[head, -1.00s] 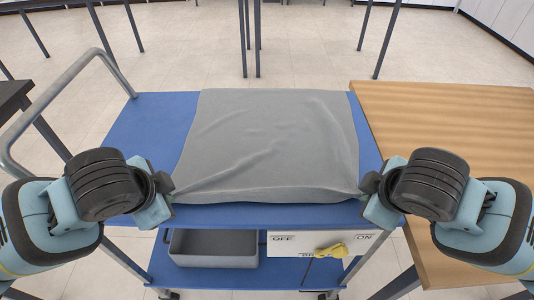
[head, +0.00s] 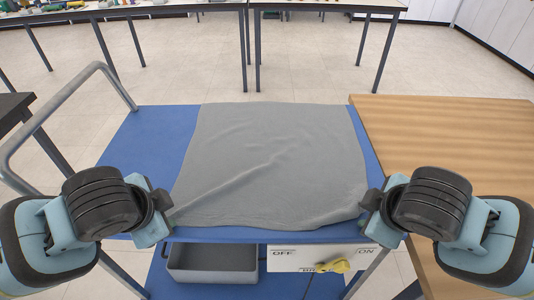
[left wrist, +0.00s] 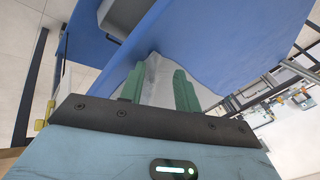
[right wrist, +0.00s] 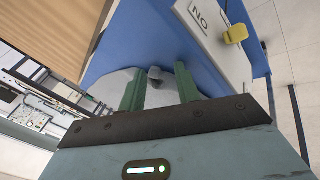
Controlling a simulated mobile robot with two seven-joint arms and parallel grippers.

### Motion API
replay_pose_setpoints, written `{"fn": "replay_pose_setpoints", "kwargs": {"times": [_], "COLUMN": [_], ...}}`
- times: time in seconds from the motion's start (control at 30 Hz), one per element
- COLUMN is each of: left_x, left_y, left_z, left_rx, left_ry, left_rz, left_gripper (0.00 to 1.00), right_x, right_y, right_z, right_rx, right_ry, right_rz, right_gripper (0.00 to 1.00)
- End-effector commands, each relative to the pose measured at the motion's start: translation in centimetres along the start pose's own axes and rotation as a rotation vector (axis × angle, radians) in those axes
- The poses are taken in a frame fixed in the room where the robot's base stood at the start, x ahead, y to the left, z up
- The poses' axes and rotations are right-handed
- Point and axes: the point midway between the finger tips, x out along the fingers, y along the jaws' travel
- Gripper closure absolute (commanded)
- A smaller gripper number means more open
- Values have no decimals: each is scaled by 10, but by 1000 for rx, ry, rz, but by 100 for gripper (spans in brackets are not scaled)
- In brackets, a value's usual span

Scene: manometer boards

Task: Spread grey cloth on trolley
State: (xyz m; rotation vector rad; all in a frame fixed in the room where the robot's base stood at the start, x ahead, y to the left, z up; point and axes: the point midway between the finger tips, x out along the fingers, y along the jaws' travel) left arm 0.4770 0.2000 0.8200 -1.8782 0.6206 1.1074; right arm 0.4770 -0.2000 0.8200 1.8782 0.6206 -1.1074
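The grey cloth (head: 270,160) lies spread over the blue trolley top (head: 150,135), nearly flat, with faint creases and a diagonal fold toward its front left corner. Its front edge lies close to the trolley's front edge. My left gripper (head: 168,215) is at the front left corner; in the left wrist view its green fingers (left wrist: 157,88) stand apart with cloth (left wrist: 155,70) beyond and between them. My right gripper (head: 368,215) is at the front right corner; its fingers (right wrist: 158,88) stand apart too, with a small bunched bit of cloth (right wrist: 155,73) between them.
A wooden table (head: 450,140) adjoins the trolley on the right. The trolley's metal handle (head: 60,110) rises at the left. Below are a grey bin (head: 212,262) and an ON/OFF panel (head: 290,262) with a yellow knob (head: 340,266). Benches stand at the back.

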Motion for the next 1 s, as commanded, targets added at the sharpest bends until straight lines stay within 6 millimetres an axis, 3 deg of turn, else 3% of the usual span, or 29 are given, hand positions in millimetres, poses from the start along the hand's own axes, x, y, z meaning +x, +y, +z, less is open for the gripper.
{"fn": "replay_pose_setpoints", "kwargs": {"times": [0.7, 1.0], "left_x": [-89, -97], "left_y": [-6, -4], "left_z": [-5, -4], "left_rx": [7, 3], "left_ry": [1, -2], "left_rz": [1, 8], "left_gripper": [60, 60], "right_x": [-89, -97], "right_y": [6, 4], "right_z": [-4, -4], "right_rx": [-7, -4], "right_ry": [1, -2], "right_rz": [-1, -8], "right_gripper": [60, 60]}}
